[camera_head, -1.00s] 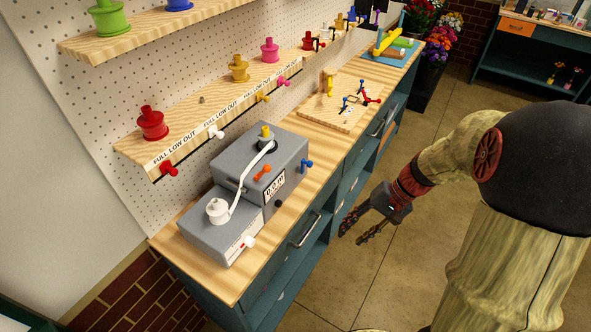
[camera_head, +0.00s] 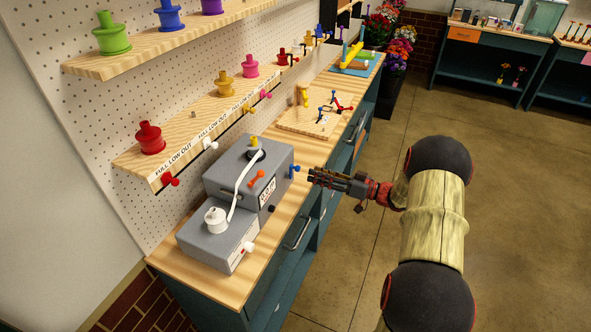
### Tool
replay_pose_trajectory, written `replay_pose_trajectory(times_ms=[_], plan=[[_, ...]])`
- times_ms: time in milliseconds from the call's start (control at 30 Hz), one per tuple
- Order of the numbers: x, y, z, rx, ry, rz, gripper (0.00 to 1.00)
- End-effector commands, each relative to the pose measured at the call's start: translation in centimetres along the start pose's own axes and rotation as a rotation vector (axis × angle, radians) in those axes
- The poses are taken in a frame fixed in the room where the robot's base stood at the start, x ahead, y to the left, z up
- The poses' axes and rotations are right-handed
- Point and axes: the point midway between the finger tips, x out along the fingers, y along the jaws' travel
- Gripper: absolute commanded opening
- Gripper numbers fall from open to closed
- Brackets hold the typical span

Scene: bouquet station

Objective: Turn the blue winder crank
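The grey winder (camera_head: 222,173) stands on the near end of the wooden bench. The blue crank (camera_head: 294,171) sticks out from the right part of its front face. An orange crank (camera_head: 257,179) sits left of it on the same face. My gripper (camera_head: 311,176) is just right of the blue crank, its fingers pointing left towards it. A small gap seems to show between fingertips and crank. The fingers overlap in this view, so their opening cannot be made out. Nothing is seen held.
A wooden board (camera_head: 300,123) with small coloured handles lies farther along the bench. Shelves with spools (camera_head: 149,138) line the pegboard. Floor right of the bench is clear.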

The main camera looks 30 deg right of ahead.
Motion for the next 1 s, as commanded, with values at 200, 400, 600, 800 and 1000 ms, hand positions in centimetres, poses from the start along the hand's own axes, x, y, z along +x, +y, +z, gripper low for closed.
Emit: replay_pose_trajectory(times_ms=[200,400,600,800,1000], plan=[[1.7,-0.1,0.1,-0.028,-0.003,-0.004,0.35],[4.9,-0.1,0.1,-0.026,-0.004,-0.005,0.35],[7.1,-0.1,0.1,-0.026,-0.004,-0.003,0.35],[7.9,-0.1,0.1,-0.025,-0.004,-0.002,0.35],[7.8,-0.1,0.1,-0.025,-0.004,-0.001,0.35]])
